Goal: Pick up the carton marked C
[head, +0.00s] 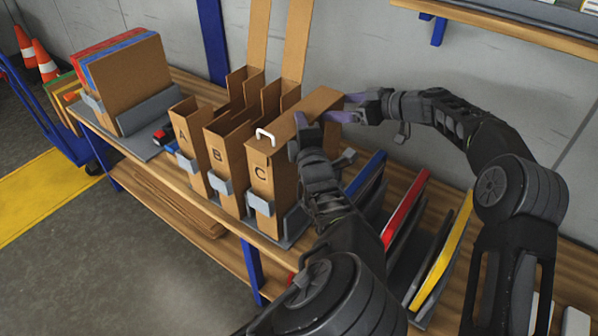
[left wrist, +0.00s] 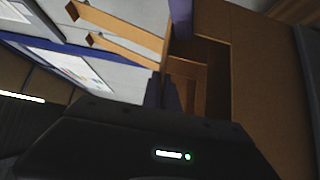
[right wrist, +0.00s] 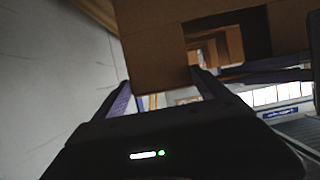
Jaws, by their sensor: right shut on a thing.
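The carton marked C (head: 268,182) is a tall brown box with a white handle on its front top. It stands upright at the right end of the row of cartons on the shelf. My right gripper (head: 345,107) is shut on the carton's rear end; in the right wrist view its fingers (right wrist: 160,95) straddle a cardboard wall (right wrist: 155,45). My left gripper (head: 296,135) is at the carton's right side near its top. In the left wrist view its fingers (left wrist: 163,92) are dark beside the cardboard; I cannot tell whether they are open or shut.
Cartons A (head: 187,140) and B (head: 222,165) stand close on the left of C. Red, yellow and blue panels (head: 405,205) lean in racks on the right. Large boards (head: 130,80) stand at the far left. A wall (head: 385,60) is behind.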

